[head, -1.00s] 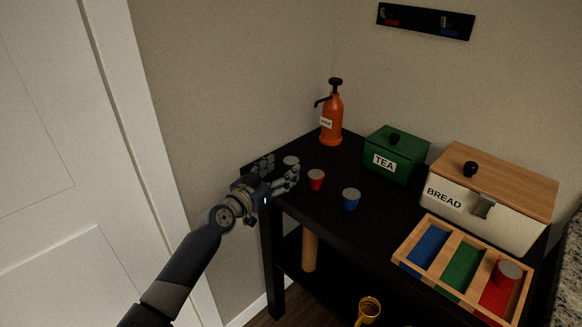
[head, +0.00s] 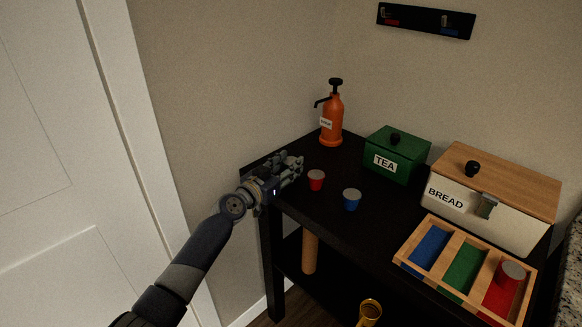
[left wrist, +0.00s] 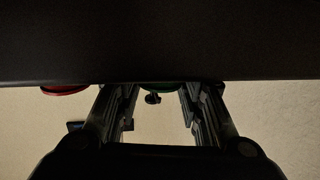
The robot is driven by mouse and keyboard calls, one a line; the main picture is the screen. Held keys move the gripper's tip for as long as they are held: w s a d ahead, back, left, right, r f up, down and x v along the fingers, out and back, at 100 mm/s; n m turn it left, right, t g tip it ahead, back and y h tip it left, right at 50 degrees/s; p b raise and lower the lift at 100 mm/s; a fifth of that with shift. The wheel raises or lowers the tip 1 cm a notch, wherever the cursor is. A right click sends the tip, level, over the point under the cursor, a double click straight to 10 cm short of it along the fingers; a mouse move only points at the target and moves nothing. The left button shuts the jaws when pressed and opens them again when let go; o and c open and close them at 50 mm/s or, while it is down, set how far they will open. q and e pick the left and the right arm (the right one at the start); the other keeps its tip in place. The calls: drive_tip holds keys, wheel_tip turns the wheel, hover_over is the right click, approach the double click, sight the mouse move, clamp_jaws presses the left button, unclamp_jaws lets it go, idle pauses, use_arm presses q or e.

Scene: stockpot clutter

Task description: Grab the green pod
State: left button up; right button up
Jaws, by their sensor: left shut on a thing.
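My left gripper (head: 291,168) is at the left end of the black table, its fingers closed around the green pod. In the head view the fingers hide the pod. In the left wrist view a sliver of the green pod (left wrist: 166,87) shows between the two fingers (left wrist: 158,110), mostly covered by the dark table edge. The pod appears to be still at table height; I cannot tell whether it touches the top. My right gripper is not in view.
A red pod (head: 316,181) and a blue pod (head: 352,200) stand just right of the gripper. Behind are an orange pump bottle (head: 332,120), a green TEA box (head: 405,160) and a BREAD box (head: 480,215). A wooden tray (head: 408,265) holds another red pod (head: 508,280).

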sight(288, 164)
use_arm(q)
drive_tip(key=shift+r, duration=0.45)
wheel_tip(288, 164, up, 2)
drive_tip(key=shift+r+p, duration=0.15)
drive_tip(key=shift+p, duration=0.55)
drive_tip(key=s+p, duration=0.2)
drive_tip(key=shift+s+r, duration=0.3)
drive_tip(key=shift+r, duration=0.1)
drive_tip(key=s+r+p, duration=0.1)
drive_tip(key=s, duration=1.2)
drive_tip(key=shift+s, duration=0.2)
